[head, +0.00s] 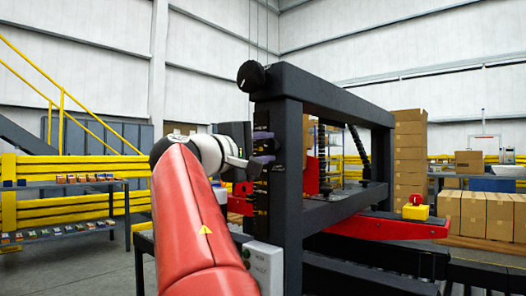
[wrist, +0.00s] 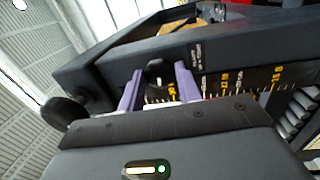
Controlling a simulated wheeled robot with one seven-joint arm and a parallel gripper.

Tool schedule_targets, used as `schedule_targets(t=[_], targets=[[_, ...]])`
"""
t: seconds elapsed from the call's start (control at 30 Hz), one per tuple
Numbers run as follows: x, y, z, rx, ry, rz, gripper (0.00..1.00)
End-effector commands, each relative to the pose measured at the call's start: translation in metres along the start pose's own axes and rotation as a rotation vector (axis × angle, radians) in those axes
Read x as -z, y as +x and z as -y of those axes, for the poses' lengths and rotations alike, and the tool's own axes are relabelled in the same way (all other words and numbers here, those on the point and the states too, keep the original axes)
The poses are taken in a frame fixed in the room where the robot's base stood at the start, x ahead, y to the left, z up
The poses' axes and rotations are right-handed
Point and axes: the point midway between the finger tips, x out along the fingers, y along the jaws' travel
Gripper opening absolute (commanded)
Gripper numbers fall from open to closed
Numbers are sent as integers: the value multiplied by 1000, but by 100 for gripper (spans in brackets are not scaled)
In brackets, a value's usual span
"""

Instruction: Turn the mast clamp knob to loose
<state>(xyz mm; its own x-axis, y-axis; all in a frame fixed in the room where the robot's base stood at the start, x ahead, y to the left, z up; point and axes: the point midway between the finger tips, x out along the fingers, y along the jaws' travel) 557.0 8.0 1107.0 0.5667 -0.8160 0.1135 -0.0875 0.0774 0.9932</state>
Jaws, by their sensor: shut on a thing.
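A small black knob (wrist: 154,71) sits on the face of the dark mast, above a scale strip with yellow marks; I take it for the mast clamp knob. My gripper (wrist: 158,88) has its two purple fingers on either side of this knob and is shut on it. In the head view my gripper (head: 264,147) reaches the left post of the dark frame (head: 289,180), and the knob is mostly hidden between the fingers. Small white lettering (wrist: 196,50) beside the knob is too small to read.
A larger round black knob (head: 252,77) sticks out at the frame's top left corner, above my gripper. A grey box with buttons (head: 263,263) is low on the post. A red bar (head: 385,227) with a yellow-and-red stop button (head: 415,207) lies right. Shelves (head: 75,183) stand left.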

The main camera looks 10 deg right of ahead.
Motion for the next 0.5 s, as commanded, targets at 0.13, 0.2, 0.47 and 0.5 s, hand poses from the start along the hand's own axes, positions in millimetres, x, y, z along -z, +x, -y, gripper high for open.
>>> schedule_targets(t=[0.13, 0.2, 0.47, 0.5], targets=[[0, 0, 0, -2, -85, -10, 11], [0, 0, 0, -2, -116, -14, 11], [-1, 0, -1, -4, -184, -22, 11], [-1, 0, -1, -5, -189, -22, 11]])
